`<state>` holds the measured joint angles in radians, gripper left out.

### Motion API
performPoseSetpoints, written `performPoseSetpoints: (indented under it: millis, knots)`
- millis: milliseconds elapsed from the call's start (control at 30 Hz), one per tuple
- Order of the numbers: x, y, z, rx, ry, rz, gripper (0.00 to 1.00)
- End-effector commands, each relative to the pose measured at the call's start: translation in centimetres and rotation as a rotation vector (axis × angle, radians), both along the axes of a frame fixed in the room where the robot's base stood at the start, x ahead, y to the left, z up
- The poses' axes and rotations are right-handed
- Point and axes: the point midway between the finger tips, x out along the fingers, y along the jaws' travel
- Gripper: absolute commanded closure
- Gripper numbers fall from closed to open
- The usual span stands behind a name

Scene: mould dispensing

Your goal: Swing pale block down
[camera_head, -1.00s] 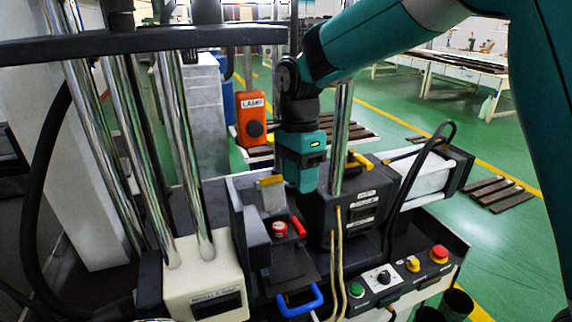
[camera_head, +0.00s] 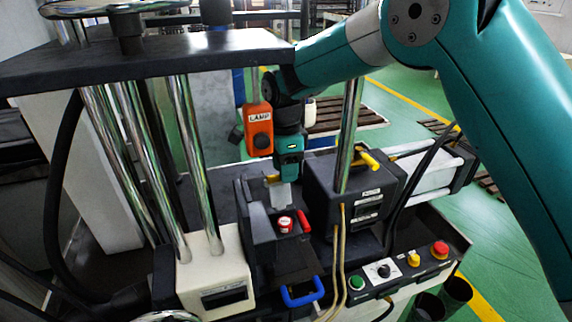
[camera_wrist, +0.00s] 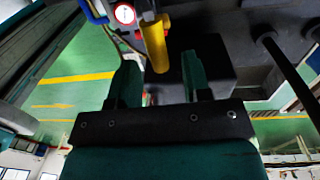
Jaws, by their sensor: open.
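A small pale block (camera_head: 282,195) stands in the dark machine in the head view, with a yellow handle (camera_head: 272,179) at its top. My gripper (camera_head: 289,176) points down just above and behind it, and partly hides it. In the wrist view the yellow handle (camera_wrist: 156,47) lies between the two teal fingers, nearer the far ends. My gripper (camera_wrist: 161,72) is open, with a gap on both sides of the handle. I cannot tell if anything touches. The pale block is not clear in the wrist view.
A dark box (camera_head: 355,195) with a chrome post (camera_head: 349,130) stands right. An orange lamp box (camera_head: 258,130) hangs left of my wrist.

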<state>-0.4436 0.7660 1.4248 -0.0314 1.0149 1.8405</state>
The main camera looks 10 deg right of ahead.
Motion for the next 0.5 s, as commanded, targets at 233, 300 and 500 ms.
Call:
performPoseSetpoints:
  millis: [233, 300, 500]
  knots:
    - [-0.09, -0.05, -0.85, 0.0, 0.0, 0.0, 0.56]
    - [-0.08, -0.06, -0.85, 0.0, 0.0, 0.0, 0.56]
    - [-0.07, -0.07, -0.81, 0.0, 0.0, -0.001, 0.9]
